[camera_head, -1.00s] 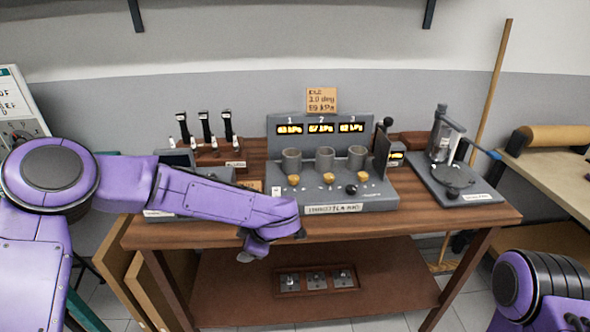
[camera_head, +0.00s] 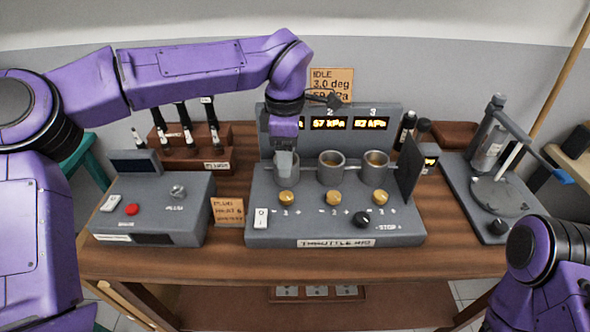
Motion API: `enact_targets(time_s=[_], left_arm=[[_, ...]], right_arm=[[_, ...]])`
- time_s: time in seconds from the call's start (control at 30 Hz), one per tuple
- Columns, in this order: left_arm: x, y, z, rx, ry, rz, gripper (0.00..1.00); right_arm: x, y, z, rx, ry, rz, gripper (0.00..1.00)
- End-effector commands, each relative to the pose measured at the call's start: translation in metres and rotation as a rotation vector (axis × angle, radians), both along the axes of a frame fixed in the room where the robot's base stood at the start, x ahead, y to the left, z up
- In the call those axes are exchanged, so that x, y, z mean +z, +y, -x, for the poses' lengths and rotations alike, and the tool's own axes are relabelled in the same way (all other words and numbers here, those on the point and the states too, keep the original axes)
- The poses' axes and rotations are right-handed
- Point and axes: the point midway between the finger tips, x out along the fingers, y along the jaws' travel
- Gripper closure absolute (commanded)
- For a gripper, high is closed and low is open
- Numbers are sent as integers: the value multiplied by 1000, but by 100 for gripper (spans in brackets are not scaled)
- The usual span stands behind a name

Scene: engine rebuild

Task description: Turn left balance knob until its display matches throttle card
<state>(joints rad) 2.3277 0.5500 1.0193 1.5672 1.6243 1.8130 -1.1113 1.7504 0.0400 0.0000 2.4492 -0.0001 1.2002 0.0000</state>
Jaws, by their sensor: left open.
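The throttle rig (camera_head: 335,231) stands on the wooden bench. Its left balance knob (camera_head: 286,198), gold and marked 1, is at the left front. My left gripper (camera_head: 284,168) is open and points down just behind and above that knob, in front of the left grey cylinder (camera_head: 291,180). My arm hides most of display 1; only its right end shows. Display 2 (camera_head: 329,124) reads 67 kPa; display 3 (camera_head: 370,123) is lit, its first digit unclear. The throttle card (camera_head: 333,80) reads IDLE, 3.0 deg and a partly covered kPa line. My right gripper is out of view.
Gold knobs 2 (camera_head: 333,198) and 3 (camera_head: 376,198) and a black STOP knob (camera_head: 362,219) stand to the right. A plug tester box (camera_head: 152,222) and a plug card (camera_head: 228,210) lie further left.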

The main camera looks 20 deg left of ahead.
Motion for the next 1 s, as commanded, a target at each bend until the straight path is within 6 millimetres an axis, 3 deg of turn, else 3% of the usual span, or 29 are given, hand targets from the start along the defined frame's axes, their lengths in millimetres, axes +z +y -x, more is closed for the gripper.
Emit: enact_targets(time_s=[0.17,0.5,0.67,0.9,1.0], left_arm=[[-16,-1,5,-3,3,8,39],[-89,-1,1,-2,6,6,39],[-102,-1,1,-3,3,7,39],[-104,-1,1,-2,2,7,39],[-104,-1,1,-2,3,7,72]], right_arm=[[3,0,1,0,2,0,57],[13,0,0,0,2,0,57],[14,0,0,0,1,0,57],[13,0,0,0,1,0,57],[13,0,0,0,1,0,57]])
